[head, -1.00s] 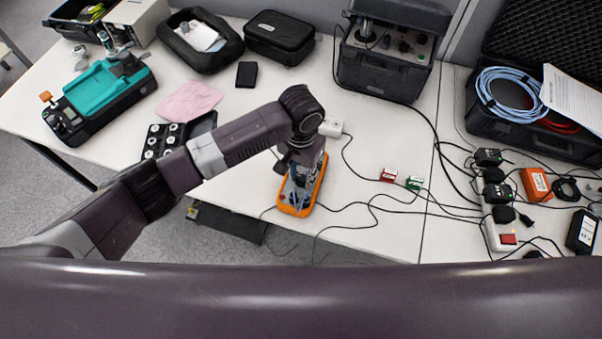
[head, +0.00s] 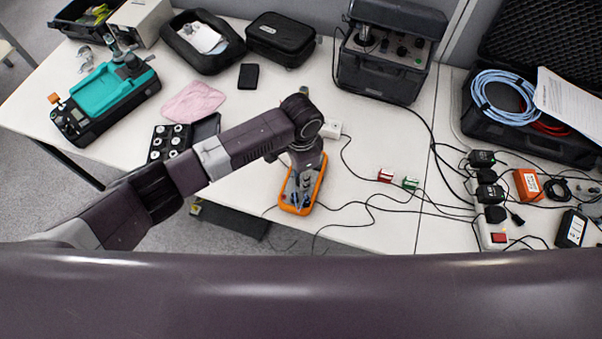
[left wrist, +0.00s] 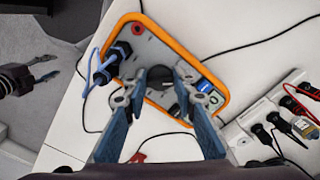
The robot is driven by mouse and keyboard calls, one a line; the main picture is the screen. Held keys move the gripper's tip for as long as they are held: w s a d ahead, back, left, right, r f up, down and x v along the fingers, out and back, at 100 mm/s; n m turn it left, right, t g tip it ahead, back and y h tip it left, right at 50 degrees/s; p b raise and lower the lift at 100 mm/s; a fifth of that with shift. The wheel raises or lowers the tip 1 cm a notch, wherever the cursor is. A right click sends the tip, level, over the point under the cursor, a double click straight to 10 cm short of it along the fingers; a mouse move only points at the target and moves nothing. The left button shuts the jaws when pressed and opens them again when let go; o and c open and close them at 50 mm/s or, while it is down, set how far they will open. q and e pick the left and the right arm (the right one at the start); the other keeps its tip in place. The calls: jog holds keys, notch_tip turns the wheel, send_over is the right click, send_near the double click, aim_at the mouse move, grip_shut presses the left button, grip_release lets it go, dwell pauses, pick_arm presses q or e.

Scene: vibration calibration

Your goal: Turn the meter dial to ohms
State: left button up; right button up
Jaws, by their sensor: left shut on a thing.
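The meter (head: 284,203) has an orange rim and a grey face and lies near the front edge of the table. It also shows in the left wrist view (left wrist: 180,46). Its dark round dial (left wrist: 160,74) is at the middle of the face, partly hidden by my fingers. My left gripper (left wrist: 160,82) is over the meter, with its fingertips closed on both sides of the dial. The dial's pointer and markings cannot be read. My right gripper (left wrist: 46,68) shows at the left of the left wrist view, off the table, its fingers apart and empty.
Blue leads with dark plugs (left wrist: 108,62) sit in one end of the meter. Black cables cross the table to its right. Red and green small blocks (head: 386,175) and a white power strip (head: 487,234) lie to the right. A black case (head: 281,38) stands behind.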

dwell(0.3)
pick_arm(q)
jog(key=o, duration=1.2)
jog(key=shift+c, duration=0.2)
notch_tip(320, 180, up, 12)
